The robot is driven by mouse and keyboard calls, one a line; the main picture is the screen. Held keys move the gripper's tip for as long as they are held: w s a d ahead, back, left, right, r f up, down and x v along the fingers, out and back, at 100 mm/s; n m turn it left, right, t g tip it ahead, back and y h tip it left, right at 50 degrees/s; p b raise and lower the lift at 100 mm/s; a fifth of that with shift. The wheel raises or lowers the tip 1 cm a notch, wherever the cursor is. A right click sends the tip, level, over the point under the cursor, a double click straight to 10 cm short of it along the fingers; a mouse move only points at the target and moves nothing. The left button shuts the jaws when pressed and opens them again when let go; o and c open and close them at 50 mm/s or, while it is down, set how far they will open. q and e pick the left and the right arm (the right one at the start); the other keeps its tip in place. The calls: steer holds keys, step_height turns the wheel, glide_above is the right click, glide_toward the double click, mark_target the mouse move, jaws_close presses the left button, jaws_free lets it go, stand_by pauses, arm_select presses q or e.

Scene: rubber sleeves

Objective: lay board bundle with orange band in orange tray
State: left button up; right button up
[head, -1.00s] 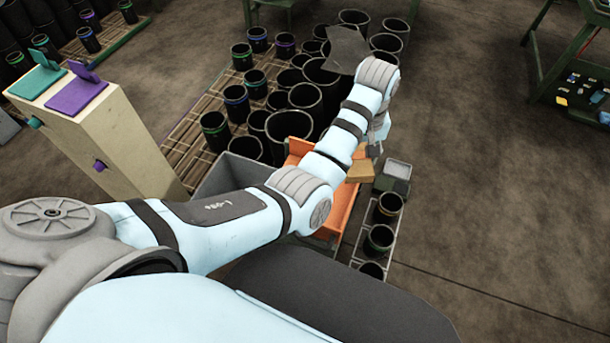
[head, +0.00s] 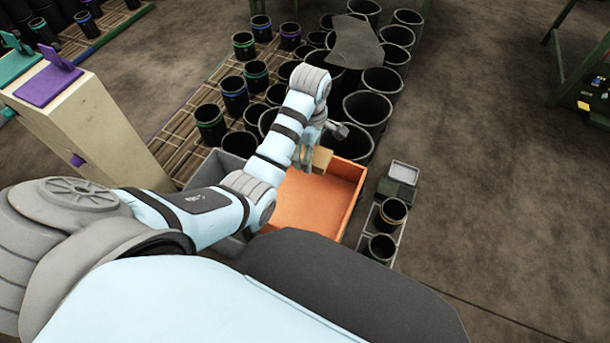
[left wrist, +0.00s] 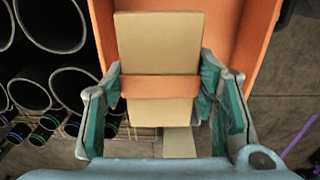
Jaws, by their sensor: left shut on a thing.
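The board bundle (left wrist: 158,45) is a tan block with an orange band (left wrist: 160,87) around it. My left gripper (left wrist: 161,84) is shut on it, with teal-padded fingers at both sides of the band. In the head view the bundle (head: 321,158) shows partly behind my left gripper (head: 313,152), at the far left part of the orange tray (head: 312,203). The tray wall also shows behind the bundle in the left wrist view (left wrist: 235,40). The bundle appears to be above the tray; its exact height cannot be told. The visible tray floor is bare. My right gripper is not in view.
Several black sleeves (head: 368,112) stand just beyond the tray, with a grey sheet (head: 357,42) on some. A grey bin (head: 215,168) is left of the tray. A small grey-green box (head: 398,180) and a rack of sleeves (head: 381,247) stand right of it.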

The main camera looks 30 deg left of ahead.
arm_select(q)
steer(key=b, duration=0.4)
glide_above(310, 190)
steer(key=f, duration=1.3)
steer(key=shift+w+f, duration=0.3)
steer(key=shift+s+f, duration=0.15)
steer(key=shift+f, duration=0.2)
steer(key=f+b, duration=0.1)
steer(key=f, duration=0.3)
steer(key=shift+s+b, duration=0.2)
steer(key=shift+b, duration=0.2)
steer(key=shift+w+d, duration=0.1)
steer(key=shift+w, duration=0.05)
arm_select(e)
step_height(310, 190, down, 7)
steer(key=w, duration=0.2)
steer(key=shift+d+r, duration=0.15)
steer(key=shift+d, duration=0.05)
arm_select(q)
steer(key=shift+f, duration=0.15)
steer(key=o, duration=1.3)
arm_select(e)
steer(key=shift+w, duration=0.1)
arm_select(q)
steer(key=shift+o, duration=0.2)
